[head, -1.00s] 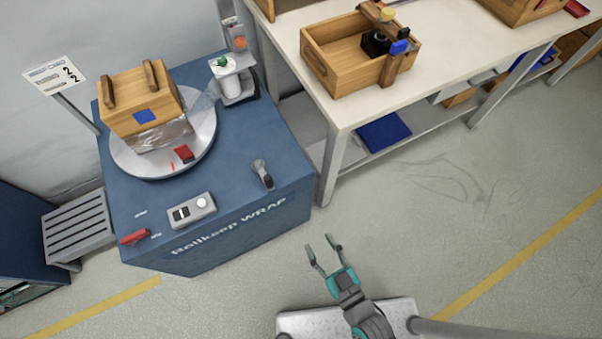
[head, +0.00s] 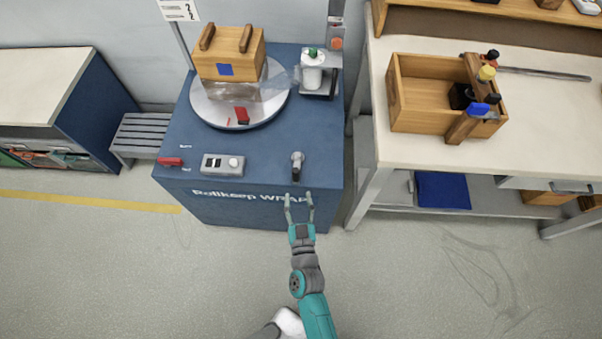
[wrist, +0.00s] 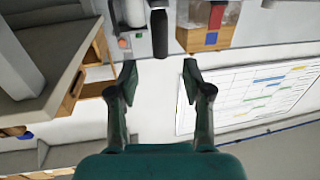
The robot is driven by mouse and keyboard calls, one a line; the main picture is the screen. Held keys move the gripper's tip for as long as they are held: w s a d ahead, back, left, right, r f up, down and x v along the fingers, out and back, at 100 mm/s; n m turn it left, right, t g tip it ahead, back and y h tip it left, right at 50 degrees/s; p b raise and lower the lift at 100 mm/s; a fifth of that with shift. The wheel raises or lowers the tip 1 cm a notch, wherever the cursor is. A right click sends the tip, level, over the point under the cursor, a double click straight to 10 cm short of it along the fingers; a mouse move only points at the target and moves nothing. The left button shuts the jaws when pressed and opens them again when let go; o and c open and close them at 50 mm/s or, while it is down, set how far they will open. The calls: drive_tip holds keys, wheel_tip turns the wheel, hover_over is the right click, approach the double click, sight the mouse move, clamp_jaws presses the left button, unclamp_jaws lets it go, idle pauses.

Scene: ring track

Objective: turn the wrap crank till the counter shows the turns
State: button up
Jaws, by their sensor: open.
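The blue wrap machine (head: 300,120) stands ahead, lettered "Rollkeep WRAP" on its front. Its crank (head: 297,165), with a dark upright handle, sits at the right front of the top. The counter box (head: 222,165), with a small dark window and a pale knob, is left of it; its reading is too small to tell. A wooden crate (head: 228,58), partly in clear film, stands on the round turntable (head: 200,108). My gripper (head: 299,200) is open and empty, just in front of the machine's front face, apart from the crank. In the wrist view my fingers (wrist: 158,80) are spread.
A sign (head: 178,10) stands behind the turntable. A red lever (head: 171,161) is at the machine's left front. A film roll (head: 313,72) is at the back right. A workbench (head: 378,150) with a wooden tote (head: 425,120) stands close on the right. The floor in front is open.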

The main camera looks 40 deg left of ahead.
sight(296, 177)
drive_tip(key=x, duration=0.9)
clamp_jaws()
